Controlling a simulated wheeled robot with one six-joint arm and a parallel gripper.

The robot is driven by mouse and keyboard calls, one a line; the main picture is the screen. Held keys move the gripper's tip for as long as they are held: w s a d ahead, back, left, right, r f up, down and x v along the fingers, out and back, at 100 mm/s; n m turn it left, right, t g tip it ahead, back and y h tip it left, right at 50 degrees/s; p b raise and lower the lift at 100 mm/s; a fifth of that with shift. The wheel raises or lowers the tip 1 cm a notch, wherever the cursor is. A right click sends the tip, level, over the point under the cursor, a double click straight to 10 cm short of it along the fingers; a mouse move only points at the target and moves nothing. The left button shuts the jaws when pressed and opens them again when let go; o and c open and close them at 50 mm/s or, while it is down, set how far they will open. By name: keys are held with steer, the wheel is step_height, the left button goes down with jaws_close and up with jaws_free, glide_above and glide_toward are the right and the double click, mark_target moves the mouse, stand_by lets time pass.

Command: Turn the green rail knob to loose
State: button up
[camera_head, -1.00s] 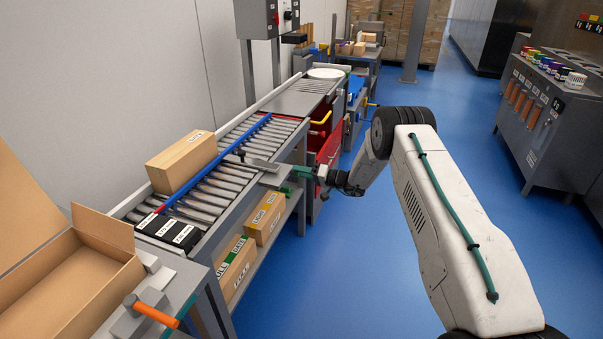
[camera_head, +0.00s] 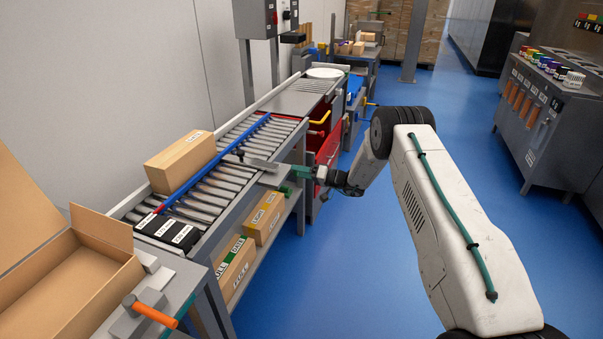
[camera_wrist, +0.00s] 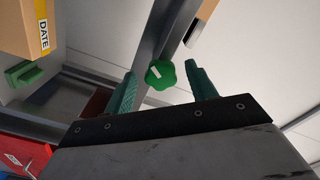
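The green rail knob (camera_wrist: 160,73) is lobed, with a short white mark on its face. In the wrist view it sits by a grey metal bar, in the gap between the two green fingers of my gripper (camera_wrist: 162,88). The fingers are apart, one on each side, with visible space between each finger and the knob. In the head view my gripper (camera_head: 300,181) is at the near side of the roller conveyor (camera_head: 205,205), beside its frame. I cannot clearly make out the knob there. No label for loose or tight can be read.
A blue rail (camera_head: 225,153) runs along the rollers, with a cardboard box (camera_head: 182,162) beside it. Boxes (camera_head: 263,217) stand on the shelf below. A red drawer unit (camera_head: 327,152) stands just beyond my gripper. The blue floor to the right is largely clear.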

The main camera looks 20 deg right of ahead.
steer(key=v, duration=0.8)
steer(key=shift+w, duration=0.1)
